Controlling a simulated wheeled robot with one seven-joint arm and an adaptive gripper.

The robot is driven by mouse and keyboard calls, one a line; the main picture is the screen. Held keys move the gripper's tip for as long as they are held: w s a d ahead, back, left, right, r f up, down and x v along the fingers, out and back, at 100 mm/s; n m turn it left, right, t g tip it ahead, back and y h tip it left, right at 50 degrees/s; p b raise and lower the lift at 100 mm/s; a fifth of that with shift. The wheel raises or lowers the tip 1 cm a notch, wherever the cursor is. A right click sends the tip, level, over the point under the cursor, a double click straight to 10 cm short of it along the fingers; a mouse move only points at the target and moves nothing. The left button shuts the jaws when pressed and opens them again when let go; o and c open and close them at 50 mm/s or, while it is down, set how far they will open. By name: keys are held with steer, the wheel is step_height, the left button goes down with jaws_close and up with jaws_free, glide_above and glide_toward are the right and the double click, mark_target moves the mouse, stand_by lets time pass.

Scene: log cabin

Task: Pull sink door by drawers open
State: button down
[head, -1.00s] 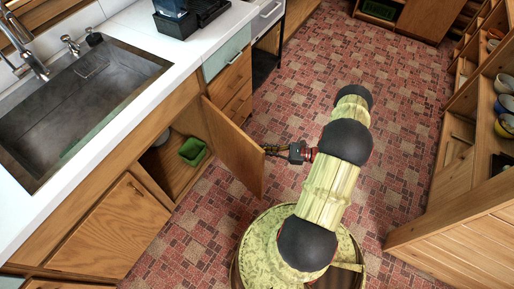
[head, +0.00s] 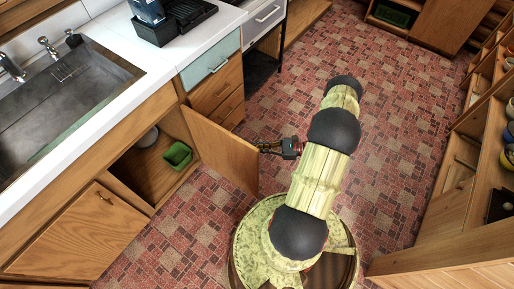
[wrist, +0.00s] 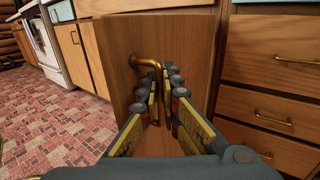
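The wooden sink door by the drawers (head: 222,150) stands wide open, swung out from the cabinet on its drawer side. In the wrist view the door (wrist: 120,45) fills the middle, with a curved brass handle (wrist: 146,61) on its face. My gripper (wrist: 168,88) is at this handle, its two fingers close together on either side of the bar. It looks shut on the handle, though the fingers partly hide the contact. In the head view my gripper (head: 268,147) is at the door's outer face, near its free edge.
The open cabinet shows a green container (head: 177,155) and a pale round thing (head: 147,137). Drawers (head: 216,90) stand beside the hinge side. Wooden shelves (head: 465,165) line the right. Tiled floor (head: 330,60) lies clear beyond my arm.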

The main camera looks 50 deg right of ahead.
steer(key=shift+s, duration=0.15)
steer(key=c, duration=2.3)
jaws_free()
steer(key=shift+o, duration=1.3)
steer(key=v, duration=1.2)
